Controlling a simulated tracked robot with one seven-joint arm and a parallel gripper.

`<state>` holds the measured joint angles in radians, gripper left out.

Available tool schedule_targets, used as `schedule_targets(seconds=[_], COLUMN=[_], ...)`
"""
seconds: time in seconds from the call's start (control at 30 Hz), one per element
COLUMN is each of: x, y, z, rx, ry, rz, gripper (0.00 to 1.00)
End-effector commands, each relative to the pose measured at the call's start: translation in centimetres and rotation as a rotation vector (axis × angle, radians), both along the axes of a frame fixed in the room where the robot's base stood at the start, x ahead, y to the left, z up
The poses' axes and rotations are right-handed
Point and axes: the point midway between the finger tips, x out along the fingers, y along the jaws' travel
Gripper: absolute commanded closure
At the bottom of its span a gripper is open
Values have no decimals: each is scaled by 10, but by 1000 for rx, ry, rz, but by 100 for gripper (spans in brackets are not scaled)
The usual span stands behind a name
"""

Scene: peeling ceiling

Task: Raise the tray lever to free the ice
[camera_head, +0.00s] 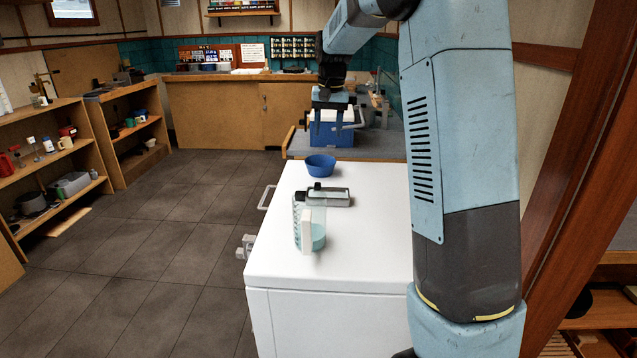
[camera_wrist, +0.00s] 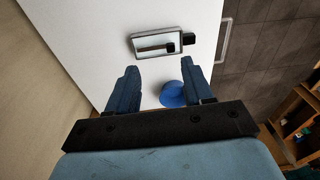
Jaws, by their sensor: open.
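The tray (camera_head: 338,201) is a small metal rectangle lying on the white cabinet top. In the wrist view the tray (camera_wrist: 133,38) shows pale contents, and the lever (camera_wrist: 152,48) is a thin bar lying lengthwise over it with a dark end. In the head view the dark piece at the tray's back left stands up slightly.
A blue bowl (camera_head: 320,166) sits behind the tray. A clear jug (camera_head: 318,236) with teal liquid stands in front of it. A blue and white box (camera_head: 330,134) stands on the counter behind. The white cabinet top (camera_head: 375,245) is clear at right.

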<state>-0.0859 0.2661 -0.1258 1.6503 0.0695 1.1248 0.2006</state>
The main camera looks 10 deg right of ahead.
Motion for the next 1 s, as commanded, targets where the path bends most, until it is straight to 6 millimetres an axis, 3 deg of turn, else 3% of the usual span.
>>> schedule_targets(seconds=[0.2, 0.4, 0.73, 1.0], x=[55, 85, 95, 94], y=[3, 6, 7, 7], z=[-44, -73, -96, -140], rx=[-11, -20, -24, -24], ry=[59, 93, 108, 108], rz=[-30, -46, -54, -53], gripper=[49, 49, 49, 49])
